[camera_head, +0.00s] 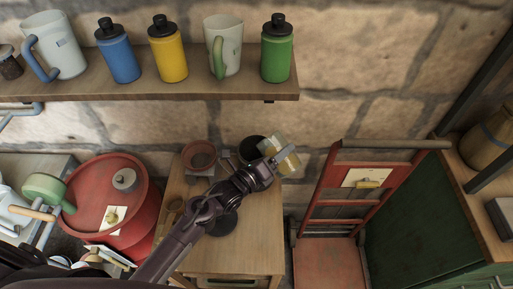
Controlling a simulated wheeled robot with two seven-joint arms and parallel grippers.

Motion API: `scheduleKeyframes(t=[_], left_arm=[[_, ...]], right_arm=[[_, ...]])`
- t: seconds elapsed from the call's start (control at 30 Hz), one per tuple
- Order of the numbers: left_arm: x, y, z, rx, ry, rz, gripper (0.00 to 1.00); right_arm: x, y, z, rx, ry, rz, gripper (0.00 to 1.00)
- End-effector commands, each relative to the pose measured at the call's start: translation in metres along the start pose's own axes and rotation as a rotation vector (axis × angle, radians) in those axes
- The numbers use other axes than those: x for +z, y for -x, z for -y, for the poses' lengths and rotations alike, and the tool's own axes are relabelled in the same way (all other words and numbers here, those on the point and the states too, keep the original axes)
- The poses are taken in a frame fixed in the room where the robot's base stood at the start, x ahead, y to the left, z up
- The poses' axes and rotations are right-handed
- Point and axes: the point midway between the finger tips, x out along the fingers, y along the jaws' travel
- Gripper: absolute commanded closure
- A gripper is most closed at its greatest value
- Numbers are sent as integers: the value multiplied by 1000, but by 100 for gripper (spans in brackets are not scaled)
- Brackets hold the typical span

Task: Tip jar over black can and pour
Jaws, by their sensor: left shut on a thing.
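The jar (291,162), pale and yellowish, is held by my left gripper (279,157), which is shut on it near the right edge of the small wooden table. The jar looks tilted and is partly covered by the gripper fingers. The black can (250,147) stands on the table just left of and behind the jar, its dark round top facing up. My gripper hides part of the can's front. I cannot tell whether the jar's mouth is over the can or whether anything flows. My right gripper does not show.
A reddish pot (199,155) stands left of the can on the wooden table (255,240). A red drum (105,195) is at the left, a red hand truck (345,200) at the right. A wall shelf (190,88) holds bottles and mugs above. The table's front is mostly clear.

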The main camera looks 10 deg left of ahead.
Motion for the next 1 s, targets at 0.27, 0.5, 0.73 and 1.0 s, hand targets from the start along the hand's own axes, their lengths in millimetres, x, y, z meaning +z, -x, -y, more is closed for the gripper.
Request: scheduleKeyframes(t=[0.27, 0.5, 0.73, 1.0], left_arm=[[0, 0, 0, -2, 38, 2, 93], [0, 0, -1, -2, 71, 2, 93], [0, 0, -2, -2, 101, 3, 93], [-1, 0, -3, -2, 139, 2, 93]], right_arm=[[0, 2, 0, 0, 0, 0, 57], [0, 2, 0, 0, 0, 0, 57], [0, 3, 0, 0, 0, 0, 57], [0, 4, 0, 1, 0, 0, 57]])
